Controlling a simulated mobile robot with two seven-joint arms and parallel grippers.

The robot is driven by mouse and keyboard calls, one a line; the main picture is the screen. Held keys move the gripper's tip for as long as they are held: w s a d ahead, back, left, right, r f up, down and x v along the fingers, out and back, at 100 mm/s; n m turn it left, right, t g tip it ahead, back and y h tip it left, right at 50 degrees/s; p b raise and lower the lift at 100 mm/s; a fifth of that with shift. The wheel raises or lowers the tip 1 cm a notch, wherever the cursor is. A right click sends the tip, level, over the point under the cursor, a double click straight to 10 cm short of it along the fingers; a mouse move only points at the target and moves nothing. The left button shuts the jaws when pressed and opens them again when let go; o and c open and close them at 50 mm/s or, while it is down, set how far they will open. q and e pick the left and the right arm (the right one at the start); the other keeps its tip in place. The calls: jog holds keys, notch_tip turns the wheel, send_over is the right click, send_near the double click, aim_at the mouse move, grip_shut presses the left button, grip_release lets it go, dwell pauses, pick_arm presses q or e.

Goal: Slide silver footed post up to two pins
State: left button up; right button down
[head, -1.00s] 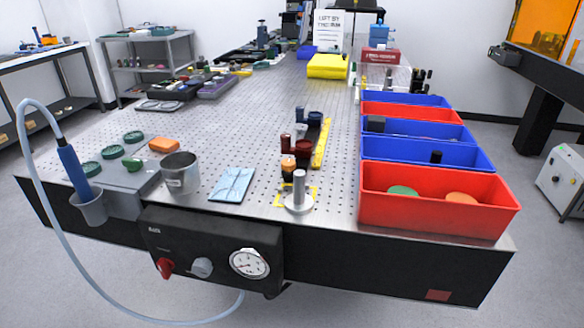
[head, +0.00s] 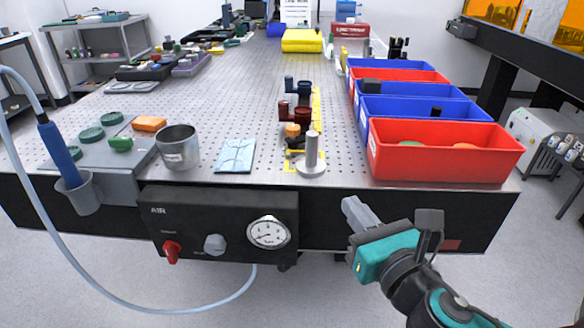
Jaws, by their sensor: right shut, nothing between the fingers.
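The silver footed post (head: 312,150) stands upright on its round foot near the front edge of the perforated table, left of the front red bin. Yellow marking (head: 291,160) shows on the table beside and behind its foot. I cannot make out the two pins; small parts behind the post may hide them. My right gripper (head: 352,206) is shut and empty, in front of the table edge, below and to the right of the post and apart from it. My left gripper is not in view.
Dark red and orange-topped parts (head: 293,114) stand close behind the post. A row of red and blue bins, with the front red bin (head: 440,158), lies to the right. A blue-white packet (head: 235,155) and metal cup (head: 177,147) sit left. The black air panel (head: 220,226) hangs in front.

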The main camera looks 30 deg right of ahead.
aim_at(313, 155)
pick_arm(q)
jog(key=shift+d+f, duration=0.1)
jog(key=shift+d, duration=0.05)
pick_arm(e)
jog(key=w, duration=0.4)
jog(key=w+d, duration=0.1)
jog(key=w, duration=0.4)
jog(key=w+d, duration=0.1)
jog(key=w, duration=0.3)
jog(key=shift+w, duration=0.4)
jog(key=shift+r, duration=0.1)
jog(key=shift+w+d+r+p, duration=0.1)
jog(key=shift+w+p, duration=0.2)
jog(key=shift+w, duration=0.3)
jog(key=shift+w+d+r+p, duration=0.1)
jog(key=shift+w+p, duration=0.15)
jog(key=shift+w, duration=0.3)
jog(key=shift+w+f, duration=0.1)
jog(key=shift+w, duration=0.25)
jog(key=shift+w+f, duration=0.1)
jog(key=shift+w, duration=0.05)
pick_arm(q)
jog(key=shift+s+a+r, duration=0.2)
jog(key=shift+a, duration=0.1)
